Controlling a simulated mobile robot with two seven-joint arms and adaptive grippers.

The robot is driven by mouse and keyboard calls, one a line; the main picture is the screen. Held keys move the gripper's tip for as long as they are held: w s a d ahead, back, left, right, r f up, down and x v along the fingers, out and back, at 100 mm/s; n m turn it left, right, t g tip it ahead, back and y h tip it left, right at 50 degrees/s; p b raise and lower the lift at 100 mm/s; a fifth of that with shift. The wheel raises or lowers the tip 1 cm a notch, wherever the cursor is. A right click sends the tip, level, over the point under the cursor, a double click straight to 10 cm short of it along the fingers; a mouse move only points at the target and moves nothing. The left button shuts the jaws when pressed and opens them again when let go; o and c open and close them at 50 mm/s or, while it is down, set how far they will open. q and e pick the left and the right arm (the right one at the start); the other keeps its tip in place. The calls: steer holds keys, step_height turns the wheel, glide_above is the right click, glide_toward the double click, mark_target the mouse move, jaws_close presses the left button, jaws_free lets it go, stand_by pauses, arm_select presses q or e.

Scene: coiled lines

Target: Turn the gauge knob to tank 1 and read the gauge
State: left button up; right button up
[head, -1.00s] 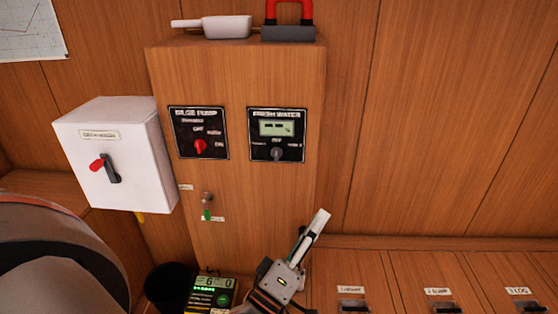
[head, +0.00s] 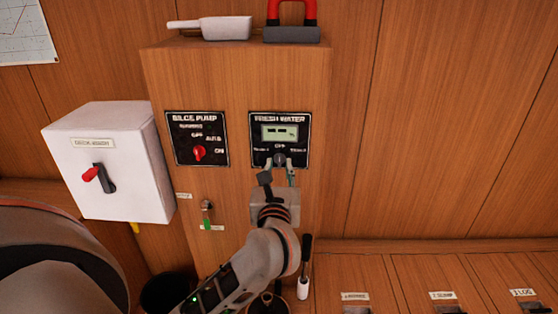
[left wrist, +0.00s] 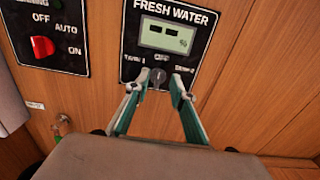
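The fresh water gauge panel (head: 300,118) is a black plate on the wooden cabinet front. Its small screen (head: 280,132) shows only dashes. The grey gauge knob (left wrist: 159,77) sits below the screen, with tank labels to its left and right and OFF above; it appears to point up at OFF. My left gripper (head: 278,177) is at the knob from below. In the left wrist view its two green-grey fingers (left wrist: 156,90) stand apart, one on each side of the knob, with gaps visible. My right gripper is not in view.
The bilge pump panel (head: 197,124) with a red knob is just left. A white box (head: 112,170) with a red-tipped lever juts out further left. A small key-like fitting (head: 206,207) is below. An upright black-and-white item (head: 304,268) stands right of my arm. The right wall is clear.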

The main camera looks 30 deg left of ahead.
mark_target(279, 157)
arm_select(q)
steer(key=shift+x, duration=1.75)
jaws_close()
